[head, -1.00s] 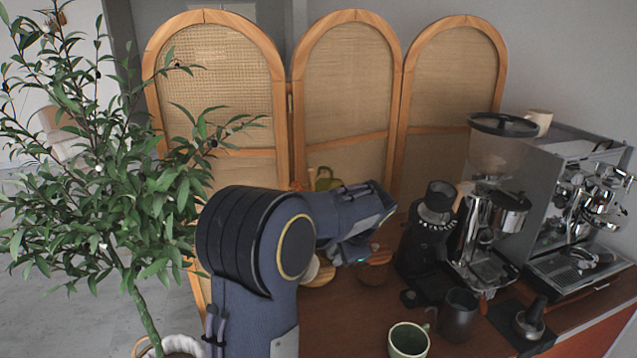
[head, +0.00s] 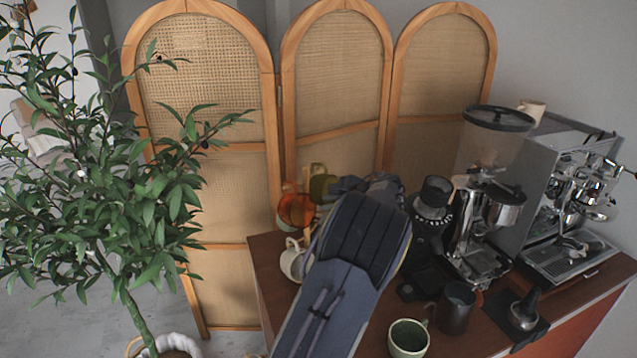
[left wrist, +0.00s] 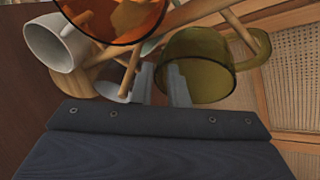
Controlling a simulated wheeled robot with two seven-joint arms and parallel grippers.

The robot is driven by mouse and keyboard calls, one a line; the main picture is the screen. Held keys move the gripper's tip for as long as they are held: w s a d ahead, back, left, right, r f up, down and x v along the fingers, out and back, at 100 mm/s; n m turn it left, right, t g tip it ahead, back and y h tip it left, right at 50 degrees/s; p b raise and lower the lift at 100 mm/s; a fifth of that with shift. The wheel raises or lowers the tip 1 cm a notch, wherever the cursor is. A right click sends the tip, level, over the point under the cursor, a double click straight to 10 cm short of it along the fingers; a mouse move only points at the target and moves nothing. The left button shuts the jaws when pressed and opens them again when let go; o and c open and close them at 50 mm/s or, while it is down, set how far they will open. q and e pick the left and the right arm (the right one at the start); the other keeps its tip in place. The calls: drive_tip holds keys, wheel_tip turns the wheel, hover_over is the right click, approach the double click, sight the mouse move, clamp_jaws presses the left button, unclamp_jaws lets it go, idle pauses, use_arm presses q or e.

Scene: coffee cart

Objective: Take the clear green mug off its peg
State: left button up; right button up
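The clear green mug (left wrist: 206,75) hangs on a wooden mug tree (left wrist: 184,18), its handle toward the upper right in the left wrist view. In the head view my left arm hides the fingers. My right gripper is not in view.
The clear amber mug (left wrist: 120,14) and a white mug (left wrist: 55,43) hang close by on the tree. A coffee grinder (head: 432,215), dark pitcher (head: 456,308), opaque green cup (head: 408,338) and espresso machine (head: 570,205) stand right. A folding screen (head: 335,85) is behind.

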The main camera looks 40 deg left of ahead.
use_arm(q)
drive_tip(key=shift+x, duration=1.15)
clamp_jaws()
drive_tip(key=shift+d, duration=0.1)
drive_tip(key=shift+r, duration=0.15)
